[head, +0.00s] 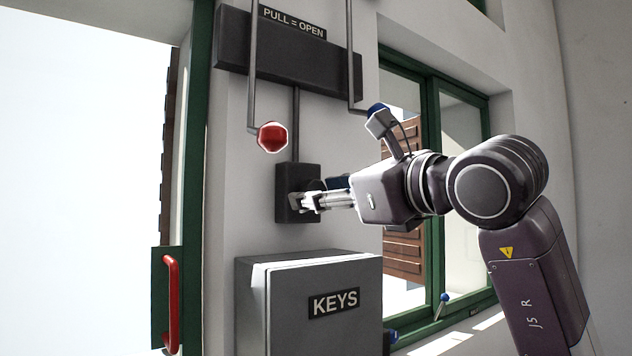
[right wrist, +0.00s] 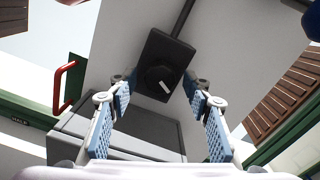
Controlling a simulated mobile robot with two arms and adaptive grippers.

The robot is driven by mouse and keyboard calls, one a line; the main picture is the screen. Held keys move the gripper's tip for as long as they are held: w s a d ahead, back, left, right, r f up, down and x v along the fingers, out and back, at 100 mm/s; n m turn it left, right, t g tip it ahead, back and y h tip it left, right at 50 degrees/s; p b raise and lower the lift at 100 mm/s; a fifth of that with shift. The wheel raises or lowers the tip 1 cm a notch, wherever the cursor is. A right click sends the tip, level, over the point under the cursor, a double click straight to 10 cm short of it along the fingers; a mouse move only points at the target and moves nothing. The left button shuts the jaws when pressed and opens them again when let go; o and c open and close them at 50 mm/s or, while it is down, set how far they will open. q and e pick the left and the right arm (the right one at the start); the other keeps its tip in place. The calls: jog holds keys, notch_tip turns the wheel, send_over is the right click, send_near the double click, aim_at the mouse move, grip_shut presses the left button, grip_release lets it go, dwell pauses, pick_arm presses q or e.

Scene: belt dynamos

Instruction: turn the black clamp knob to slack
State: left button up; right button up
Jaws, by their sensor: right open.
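The black clamp knob (right wrist: 153,76) is a round dial with a short white mark, on a black wall box (right wrist: 167,49). The mark slants down to the right in the right wrist view. In the head view the box (head: 284,180) is on the wall above the KEYS cabinet, and my gripper largely hides the knob. My right gripper (head: 307,202) reaches in from the right, close to the box. In the right wrist view its blue-padded fingers (right wrist: 158,90) are open, one to each side of the knob, with gaps; I cannot tell the remaining depth. My left gripper is not in view.
A grey KEYS cabinet (head: 262,290) juts out below the box. A red knob (head: 272,137) hangs on a rod above, under a dark PULL = OPEN housing (head: 235,55). A red door handle (head: 170,300) is at left. A green-framed window (head: 432,180) is behind my right arm.

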jog(key=shift+w+a, duration=0.45)
jog(key=shift+w, duration=0.15)
jog(key=c, duration=1.1)
jog(key=shift+c, duration=0.4)
